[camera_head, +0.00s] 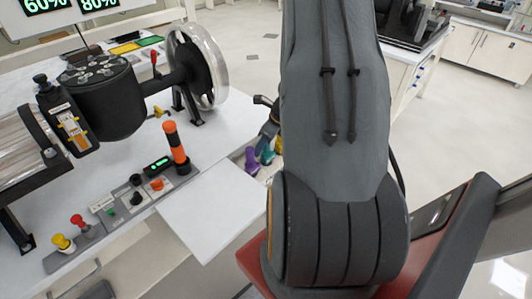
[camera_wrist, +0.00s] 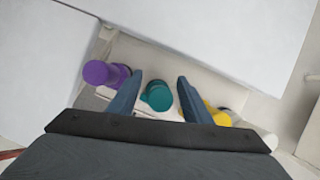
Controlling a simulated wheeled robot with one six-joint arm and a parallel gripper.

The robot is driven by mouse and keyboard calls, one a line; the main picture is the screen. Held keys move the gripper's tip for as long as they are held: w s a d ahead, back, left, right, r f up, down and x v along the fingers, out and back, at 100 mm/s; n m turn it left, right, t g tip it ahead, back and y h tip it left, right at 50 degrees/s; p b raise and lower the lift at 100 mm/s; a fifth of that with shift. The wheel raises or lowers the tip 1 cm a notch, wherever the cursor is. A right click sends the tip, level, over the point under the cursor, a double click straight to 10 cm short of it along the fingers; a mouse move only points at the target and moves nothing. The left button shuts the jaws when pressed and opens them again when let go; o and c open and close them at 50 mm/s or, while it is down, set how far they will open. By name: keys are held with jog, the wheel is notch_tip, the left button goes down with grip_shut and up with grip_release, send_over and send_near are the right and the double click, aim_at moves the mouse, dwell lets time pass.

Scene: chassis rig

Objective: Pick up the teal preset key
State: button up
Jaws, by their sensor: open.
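The teal preset key (camera_wrist: 158,97) lies in a light tray in the wrist view, with its round teal end facing up. My gripper (camera_wrist: 159,82) is open, with one finger on each side of the teal key and visible gaps between. In the head view, the teal key (camera_head: 267,155) shows small beside the purple key. My gripper (camera_head: 268,132) is above it there, partly hidden by my arm.
A purple key (camera_wrist: 106,73) lies left of the teal one and a yellow key (camera_wrist: 219,116) to the right, near my fingers. White panels flank the tray (camera_wrist: 150,52). In the head view, a control panel with an orange-and-black handle (camera_head: 175,146) stands left.

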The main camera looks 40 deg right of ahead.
jog(key=shift+f, duration=0.2)
grip_shut()
dwell(0.3)
